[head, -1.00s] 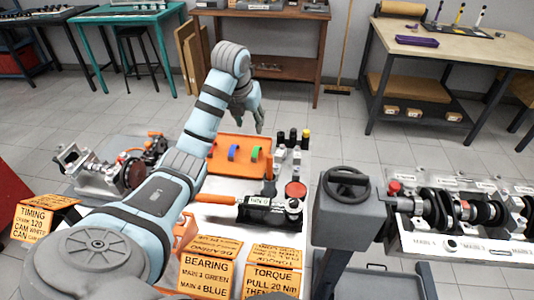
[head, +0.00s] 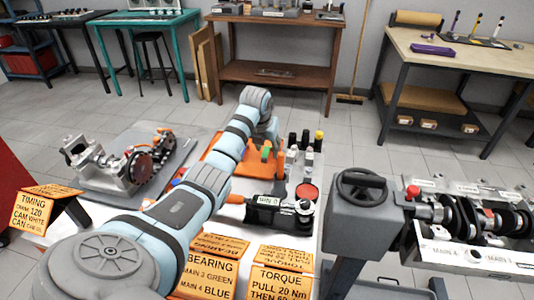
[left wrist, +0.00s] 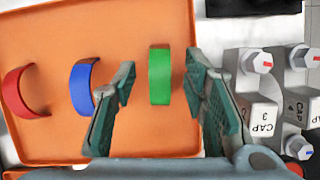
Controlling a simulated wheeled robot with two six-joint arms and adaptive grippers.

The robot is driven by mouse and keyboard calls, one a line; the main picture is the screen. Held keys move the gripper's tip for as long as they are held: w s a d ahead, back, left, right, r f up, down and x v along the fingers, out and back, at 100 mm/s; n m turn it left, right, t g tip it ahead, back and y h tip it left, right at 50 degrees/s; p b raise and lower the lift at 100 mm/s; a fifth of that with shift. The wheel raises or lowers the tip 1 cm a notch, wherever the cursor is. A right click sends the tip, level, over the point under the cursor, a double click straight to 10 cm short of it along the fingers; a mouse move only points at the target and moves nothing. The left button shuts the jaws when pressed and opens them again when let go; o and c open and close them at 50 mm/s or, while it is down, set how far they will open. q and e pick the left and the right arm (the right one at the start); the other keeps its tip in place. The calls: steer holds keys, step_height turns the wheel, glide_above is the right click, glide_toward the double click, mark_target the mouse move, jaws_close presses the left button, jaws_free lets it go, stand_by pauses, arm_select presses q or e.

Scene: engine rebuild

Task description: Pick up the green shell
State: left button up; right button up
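The green shell (left wrist: 159,88) is a curved band standing on the orange tray (left wrist: 120,22) in the left wrist view. My left gripper (left wrist: 161,65) is open, with one finger on each side of the green shell and visible gaps on both sides. A blue shell (left wrist: 83,85) and a red shell (left wrist: 17,90) stand to the left on the same tray. In the head view my left gripper (head: 271,136) is over the tray, where a bit of the green shell (head: 266,152) shows; my arm hides the other shells. My right gripper is not in view.
Bearing caps with bolts, marked CAP 3 (left wrist: 262,116) and CAP 4 (left wrist: 297,103), stand close right of the tray. In the head view a torque wrench (head: 278,211) lies in front of it.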

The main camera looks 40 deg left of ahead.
arm_select(q)
steer(key=shift+s+r, duration=0.1)
jaws_close()
step_height(320, 180, up, 10)
steer(key=r+p, duration=0.1)
steer(key=p, duration=0.2)
step_height(320, 180, up, 9)
steer(key=p, duration=1)
glide_above(267, 149)
steer(key=shift+s+f, duration=0.1)
